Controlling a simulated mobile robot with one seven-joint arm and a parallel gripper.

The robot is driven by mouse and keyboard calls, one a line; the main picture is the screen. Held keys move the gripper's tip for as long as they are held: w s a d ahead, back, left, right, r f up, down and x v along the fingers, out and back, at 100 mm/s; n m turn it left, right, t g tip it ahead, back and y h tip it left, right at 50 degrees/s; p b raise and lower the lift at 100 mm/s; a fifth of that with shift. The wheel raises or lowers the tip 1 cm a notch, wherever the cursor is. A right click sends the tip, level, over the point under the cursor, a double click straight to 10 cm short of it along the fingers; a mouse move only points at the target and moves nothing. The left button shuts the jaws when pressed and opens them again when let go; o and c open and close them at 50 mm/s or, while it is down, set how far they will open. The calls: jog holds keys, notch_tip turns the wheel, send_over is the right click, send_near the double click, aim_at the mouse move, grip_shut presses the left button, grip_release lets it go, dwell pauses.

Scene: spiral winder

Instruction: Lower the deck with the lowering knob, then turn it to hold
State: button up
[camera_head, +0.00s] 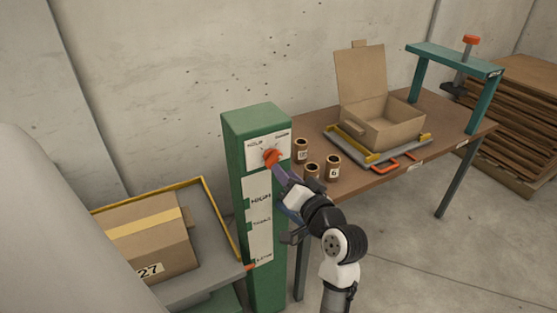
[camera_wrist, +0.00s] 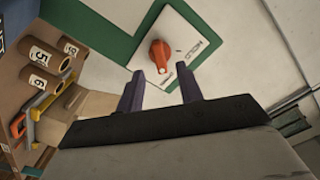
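The orange-red lowering knob (camera_head: 271,156) is on a white plate near the top of the green column (camera_head: 245,165). The plate has a label on each side; which one the knob points at I cannot tell. In the wrist view, the knob (camera_wrist: 160,55) lies just beyond and between my fingertips. My gripper (camera_wrist: 162,84) is open, fingers apart, with nothing between them. In the head view, my gripper (camera_head: 280,172) is close in front of the knob. The deck (camera_head: 217,244), grey with a yellow edge, carries a closed carton (camera_head: 145,240) marked 27, left of the column.
A labelled scale strip (camera_head: 260,215) runs down the column, with a red pointer (camera_head: 250,267) near its bottom label. Right of the column, a wooden table (camera_head: 350,185) holds several numbered tubes (camera_head: 312,171), an open carton (camera_head: 385,128) and a teal frame (camera_head: 455,58).

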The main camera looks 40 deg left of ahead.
aim_at(272, 158)
jog(key=shift+p+x, duration=0.45)
jog(key=shift+x, duration=1.85)
jog(key=shift+c, duration=0.2)
grip_shut()
